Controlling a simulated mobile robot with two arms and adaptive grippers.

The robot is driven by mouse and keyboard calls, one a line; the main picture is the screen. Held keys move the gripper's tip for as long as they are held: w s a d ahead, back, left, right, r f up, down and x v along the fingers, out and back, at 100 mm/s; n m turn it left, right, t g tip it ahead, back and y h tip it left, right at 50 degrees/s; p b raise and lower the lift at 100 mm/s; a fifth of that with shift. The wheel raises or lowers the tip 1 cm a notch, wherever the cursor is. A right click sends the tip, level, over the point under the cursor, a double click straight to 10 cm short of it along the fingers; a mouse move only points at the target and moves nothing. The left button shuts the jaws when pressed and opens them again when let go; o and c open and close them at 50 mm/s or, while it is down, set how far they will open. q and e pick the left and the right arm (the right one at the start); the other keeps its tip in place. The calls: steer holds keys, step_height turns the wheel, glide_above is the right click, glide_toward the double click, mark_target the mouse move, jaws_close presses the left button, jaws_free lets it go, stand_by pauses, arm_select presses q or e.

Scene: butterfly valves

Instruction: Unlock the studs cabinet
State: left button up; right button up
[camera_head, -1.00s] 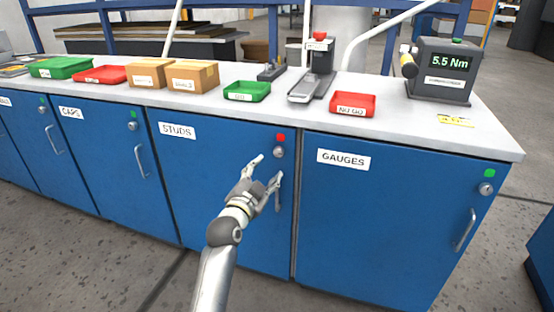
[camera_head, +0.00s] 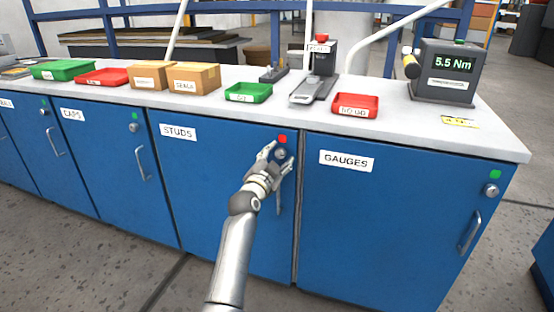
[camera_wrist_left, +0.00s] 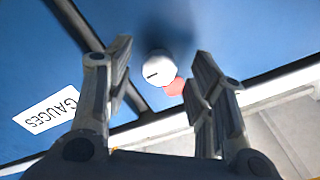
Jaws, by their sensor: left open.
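The studs cabinet (camera_head: 205,190) has a blue door with a white STUDS label (camera_head: 178,132). A red indicator (camera_head: 282,138) sits at its upper right, with the round silver lock (camera_head: 281,153) just below it. My left gripper (camera_head: 279,156) is open at the lock, its fingers to either side of it in the head view. In the left wrist view the lock (camera_wrist_left: 159,69) shows a dark slot and lies between and beyond the open fingertips (camera_wrist_left: 160,75), with the red indicator (camera_wrist_left: 175,87) beside it. I cannot tell whether the fingers touch it. My right gripper is not in view.
The studs door handle (camera_head: 279,198) is just below the gripper, partly hidden. The gauges cabinet (camera_head: 390,220) is to the right, with a green indicator (camera_head: 495,174). The worktop (camera_head: 420,117) above carries trays, boxes and a torque tester (camera_head: 446,75).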

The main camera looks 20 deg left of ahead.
arm_select(q)
steer(key=c, duration=1)
steer(key=shift+r+n+p, duration=0.1)
steer(key=shift+n+p, duration=1.1)
steer(key=n+p, duration=0.3)
steer(key=n, duration=0.1)
steer(key=shift+n, duration=0.4)
steer(key=n+p, duration=0.2)
steer(key=n, duration=0.4)
steer(key=shift+d, duration=0.1)
steer(key=shift+n+p, duration=0.6)
steer(key=shift+n, duration=1.7)
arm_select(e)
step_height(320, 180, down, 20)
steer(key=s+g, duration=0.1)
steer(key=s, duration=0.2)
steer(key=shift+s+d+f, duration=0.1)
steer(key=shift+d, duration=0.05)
